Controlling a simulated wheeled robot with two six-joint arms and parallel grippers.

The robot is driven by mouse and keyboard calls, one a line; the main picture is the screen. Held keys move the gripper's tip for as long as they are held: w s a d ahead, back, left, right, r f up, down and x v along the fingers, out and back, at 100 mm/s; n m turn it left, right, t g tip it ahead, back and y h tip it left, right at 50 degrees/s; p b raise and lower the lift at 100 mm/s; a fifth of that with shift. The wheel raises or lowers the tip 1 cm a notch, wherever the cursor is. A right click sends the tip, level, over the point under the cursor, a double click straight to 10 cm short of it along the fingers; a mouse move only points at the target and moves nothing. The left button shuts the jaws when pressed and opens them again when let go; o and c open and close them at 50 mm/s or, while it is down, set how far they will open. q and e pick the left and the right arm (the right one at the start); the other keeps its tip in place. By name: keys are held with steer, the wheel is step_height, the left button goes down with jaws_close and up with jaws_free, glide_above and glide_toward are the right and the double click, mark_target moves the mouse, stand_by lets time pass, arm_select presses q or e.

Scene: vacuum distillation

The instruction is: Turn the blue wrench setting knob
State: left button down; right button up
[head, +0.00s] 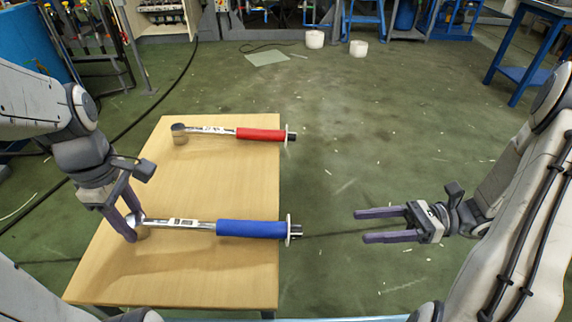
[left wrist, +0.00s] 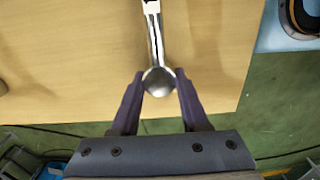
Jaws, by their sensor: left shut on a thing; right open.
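The blue wrench (head: 250,229) lies across the front part of the wooden table, its blue handle to the right. Its setting knob (head: 296,231), dark with a pale disc beside it, sticks out past the table's right edge. My left gripper (head: 134,222) is shut on the round head at the wrench's left end. In the left wrist view the round silver head (left wrist: 158,81) sits between the two purple fingers. My right gripper (head: 372,225) is open and empty, right of the knob and apart from it, with its fingers pointing left towards it.
A red wrench (head: 258,134) lies on the wooden table (head: 180,270) behind the blue one, its knob end also at the right edge. The green floor between the table and my right gripper is clear. Blue stands and white rolls (head: 314,39) are far back.

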mark_target(296, 230)
steer(key=a+m+g, duration=0.1)
steer(key=a+m, duration=0.4)
steer(key=a, duration=0.7)
steer(key=shift+s, duration=0.35)
jaws_close()
